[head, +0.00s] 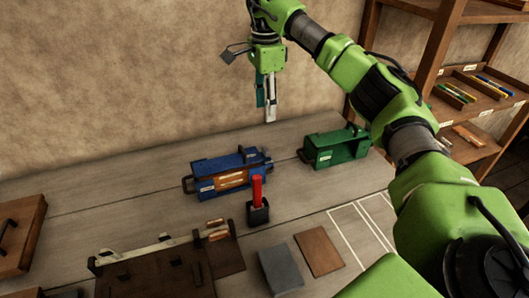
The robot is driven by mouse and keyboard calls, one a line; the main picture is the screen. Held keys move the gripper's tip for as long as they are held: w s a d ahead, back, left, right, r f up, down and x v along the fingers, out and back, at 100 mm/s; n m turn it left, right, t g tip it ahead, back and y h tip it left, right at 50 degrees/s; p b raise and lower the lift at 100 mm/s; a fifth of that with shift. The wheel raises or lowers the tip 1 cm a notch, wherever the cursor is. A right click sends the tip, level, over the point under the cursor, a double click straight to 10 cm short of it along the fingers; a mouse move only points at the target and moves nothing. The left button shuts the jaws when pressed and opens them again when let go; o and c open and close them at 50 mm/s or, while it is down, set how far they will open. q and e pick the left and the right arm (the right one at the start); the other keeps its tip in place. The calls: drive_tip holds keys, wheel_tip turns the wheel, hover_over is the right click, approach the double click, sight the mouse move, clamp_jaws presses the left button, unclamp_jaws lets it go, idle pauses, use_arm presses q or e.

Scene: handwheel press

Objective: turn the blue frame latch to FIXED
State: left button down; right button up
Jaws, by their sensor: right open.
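The blue frame (208,166) sits on the table left of the middle, with orange-brown strips and small pale labels on its front and dark handles at its ends. Small dark parts show along its top and right end; I cannot tell which is the latch or how it is set, and the labels are too small to read. My right gripper (267,104) is open and empty, pointing down above and behind the blue frame, clear of it. My left gripper is not in view.
A green frame (342,147) stands right of the blue one. A red-handled piece (257,188) stands in a black holder in front. A dark brown fixture (150,272), grey block (280,268) and brown plate (318,251) lie nearer. Shelves (455,75) rise at right.

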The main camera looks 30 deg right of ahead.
sight(265, 148)
wheel_tip(265, 148, down, 14)
drive_tip(key=p, duration=0.2)
drive_tip(key=shift+p, duration=0.4)
drive_tip(key=c, duration=1.1)
